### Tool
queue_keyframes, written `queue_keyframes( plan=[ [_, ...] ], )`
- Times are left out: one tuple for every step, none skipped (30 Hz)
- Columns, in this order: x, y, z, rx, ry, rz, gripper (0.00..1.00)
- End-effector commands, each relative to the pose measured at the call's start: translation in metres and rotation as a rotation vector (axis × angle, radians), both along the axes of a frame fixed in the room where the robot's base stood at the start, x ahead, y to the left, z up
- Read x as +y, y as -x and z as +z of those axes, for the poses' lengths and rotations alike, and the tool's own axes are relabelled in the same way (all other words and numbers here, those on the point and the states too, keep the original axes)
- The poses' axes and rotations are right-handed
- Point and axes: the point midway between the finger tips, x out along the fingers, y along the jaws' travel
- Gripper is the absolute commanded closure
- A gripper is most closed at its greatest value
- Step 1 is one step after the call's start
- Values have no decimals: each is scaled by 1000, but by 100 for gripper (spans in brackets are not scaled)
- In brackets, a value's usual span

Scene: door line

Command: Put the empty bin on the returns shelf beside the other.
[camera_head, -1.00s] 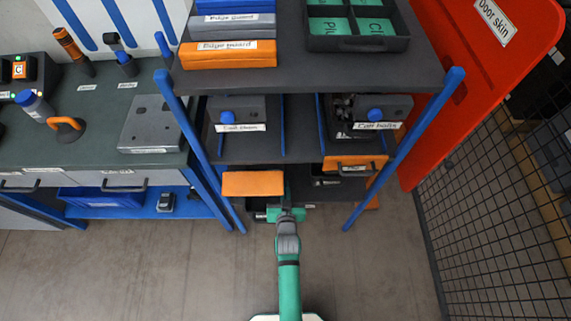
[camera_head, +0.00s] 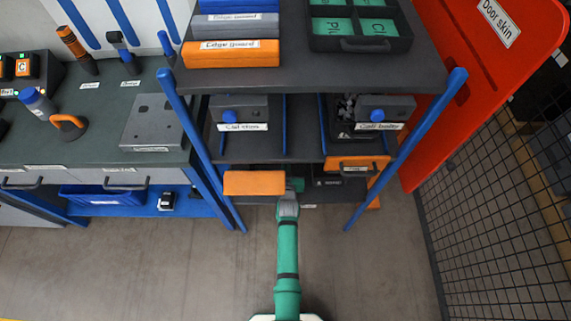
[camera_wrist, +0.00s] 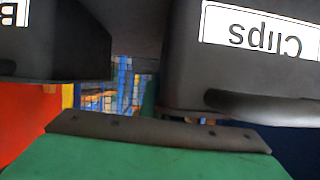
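My gripper (camera_head: 295,185) reaches into the lower level of the dark rack, between an orange block-shaped thing (camera_head: 254,183) at left and a dark bin (camera_head: 338,182) at right. Its fingertips are mostly hidden under the shelf above, so I cannot tell whether it is open or holds something. In the wrist view, the green gripper body (camera_wrist: 150,158) fills the bottom. A dark bin with an upside-down "Clips" label (camera_wrist: 240,70) is close at right, and another dark labelled bin (camera_wrist: 50,45) is at left, with a gap between. Which bin is empty, I cannot tell.
Grey-fronted bins (camera_head: 240,112) (camera_head: 385,110) stand on the middle shelf, above an orange-fronted bin (camera_head: 357,163). Blue rack posts (camera_head: 408,145) flank the opening. A workbench (camera_head: 90,140) is at left, a red panel (camera_head: 480,70) and mesh fence (camera_head: 500,200) at right. Floor in front is clear.

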Motion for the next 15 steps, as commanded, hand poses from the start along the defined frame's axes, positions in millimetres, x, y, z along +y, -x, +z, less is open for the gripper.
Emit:
queue_keyframes(
  plan=[
    [1,-1,-3,-2,-1,0,100],
    [1,-1,-4,-3,-1,0,100],
    [0,-1,-5,-4,-1,-1,100],
    [0,-1,-5,-4,0,0,100],
    [0,-1,-5,-5,0,0,100],
    [0,-1,-5,-5,0,0,100],
    [0,-1,-5,-5,0,0,100],
    [0,-1,-5,-5,0,0,100],
    [0,-1,-5,-5,0,0,100],
    [0,-1,-5,-5,0,0,100],
    [0,-1,-5,-5,0,0,100],
    [0,-1,-6,-4,-1,-1,100],
    [0,-1,-7,-4,-1,-1,100],
    [0,-1,-7,-4,-1,-1,100],
    [0,0,-9,-2,0,0,90]
  ],
)
